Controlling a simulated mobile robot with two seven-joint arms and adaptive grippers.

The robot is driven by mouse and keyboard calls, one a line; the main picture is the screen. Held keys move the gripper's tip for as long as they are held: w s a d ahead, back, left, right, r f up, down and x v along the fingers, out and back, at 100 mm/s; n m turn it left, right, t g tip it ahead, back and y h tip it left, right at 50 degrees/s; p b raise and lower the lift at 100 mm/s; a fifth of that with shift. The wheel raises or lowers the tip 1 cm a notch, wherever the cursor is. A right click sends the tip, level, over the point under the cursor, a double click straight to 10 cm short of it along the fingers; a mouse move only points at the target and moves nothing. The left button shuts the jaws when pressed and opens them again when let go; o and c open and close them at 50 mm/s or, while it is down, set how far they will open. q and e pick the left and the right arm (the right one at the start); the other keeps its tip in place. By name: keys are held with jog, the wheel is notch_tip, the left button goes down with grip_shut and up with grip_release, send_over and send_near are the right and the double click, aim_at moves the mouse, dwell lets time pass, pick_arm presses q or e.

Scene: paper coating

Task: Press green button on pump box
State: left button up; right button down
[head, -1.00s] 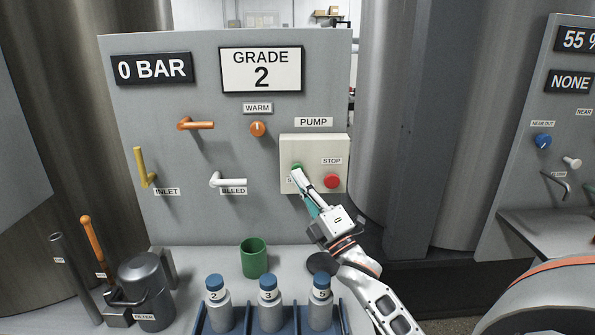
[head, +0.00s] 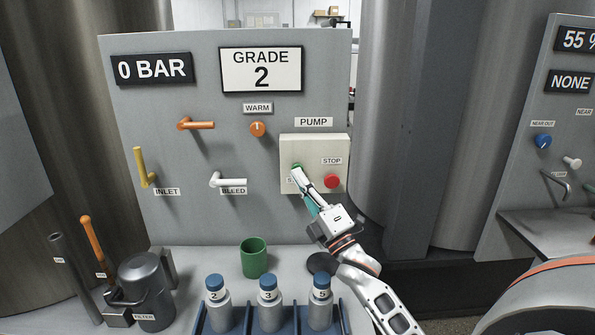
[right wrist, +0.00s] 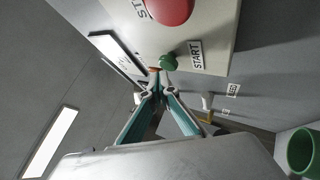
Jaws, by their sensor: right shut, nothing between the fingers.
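The cream pump box (head: 322,150) is on the grey panel under a PUMP label. Its green button (head: 296,167) is at the left, mostly covered by my right gripper (head: 297,172) in the head view. In the right wrist view the green button (right wrist: 168,62) stands out beside a START label, just beyond my right fingertips (right wrist: 156,74). The gripper is shut and empty. Its tips are at or very near the button; I cannot tell whether they touch. The red stop button (head: 331,181) is to the right of the green one. My left gripper is not in view.
The panel carries a yellow INLET handle (head: 148,168), a white BLEED handle (head: 229,181) and an orange WARM knob (head: 257,129). Below stand a green cup (head: 254,258), several blue-capped bottles (head: 269,311) in a blue rack and a grey filter housing (head: 146,291). The display reads 0 BAR.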

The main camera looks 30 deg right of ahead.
jog(key=shift+w+d, duration=0.35)
jog(key=shift+w, duration=0.25)
dwell(0.8)
jog(key=shift+s+a, duration=0.1)
dwell(0.3)
jog(key=shift+s+a, duration=0.4)
jog(key=shift+s, duration=0.3)
jog(key=s+a, duration=0.1)
jog(key=s+p, duration=0.1)
jog(key=s, duration=0.1)
jog(key=s+a, duration=0.1)
jog(key=shift+s+a, duration=0.15)
jog(key=shift+a, duration=0.15)
dwell(0.9)
